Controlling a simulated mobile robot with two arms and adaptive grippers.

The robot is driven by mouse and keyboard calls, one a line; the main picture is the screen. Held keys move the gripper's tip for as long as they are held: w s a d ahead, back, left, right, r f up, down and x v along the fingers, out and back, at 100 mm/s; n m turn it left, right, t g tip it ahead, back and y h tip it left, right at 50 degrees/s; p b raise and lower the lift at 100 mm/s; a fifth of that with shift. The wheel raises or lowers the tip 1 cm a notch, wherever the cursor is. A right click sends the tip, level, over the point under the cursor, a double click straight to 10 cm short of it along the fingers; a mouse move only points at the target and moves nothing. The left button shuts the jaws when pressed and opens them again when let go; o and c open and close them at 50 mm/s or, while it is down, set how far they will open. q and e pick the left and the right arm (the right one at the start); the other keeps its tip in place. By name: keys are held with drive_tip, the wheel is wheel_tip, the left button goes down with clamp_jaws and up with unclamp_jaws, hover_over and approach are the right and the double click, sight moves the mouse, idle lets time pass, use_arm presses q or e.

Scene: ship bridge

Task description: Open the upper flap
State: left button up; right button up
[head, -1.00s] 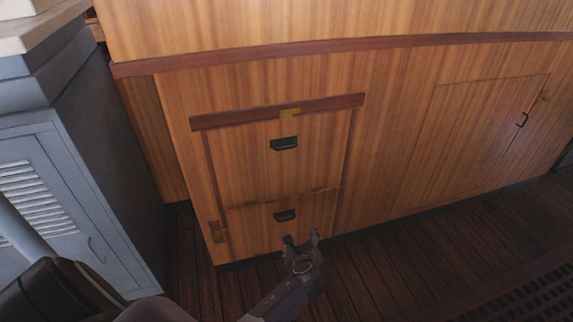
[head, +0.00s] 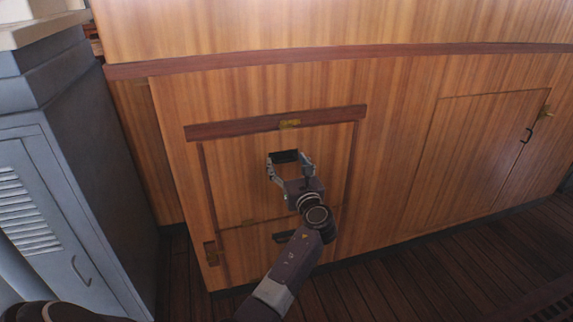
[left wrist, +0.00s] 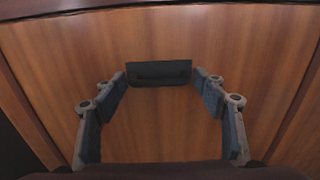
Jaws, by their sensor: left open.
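The upper flap (head: 228,178) is a wooden panel in the cabinet front, closed, below a dark red-brown rail. Its black handle (head: 284,156) is partly hidden behind my left gripper (head: 289,165) in the head view. In the left wrist view the handle (left wrist: 159,72) sits top centre, between and slightly beyond the fingertips. My left gripper (left wrist: 160,79) is open, with a finger on each side of the handle and nothing held. I cannot tell whether the fingertips touch the panel. The lower flap's handle (head: 284,236) is partly covered by my arm. My right gripper is not seen.
A brass latch (head: 290,124) sits on the rail above the flap. A grey locker (head: 50,200) stands close on the left. A cabinet door (head: 480,150) with a black handle is on the right. Dark plank floor lies in front.

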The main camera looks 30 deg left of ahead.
use_arm(q)
drive_tip(key=shift+w+a, duration=0.25)
drive_tip(key=shift+a, duration=0.1)
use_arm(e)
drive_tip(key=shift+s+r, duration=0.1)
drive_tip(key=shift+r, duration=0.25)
use_arm(q)
drive_tip(key=shift+c, duration=0.7)
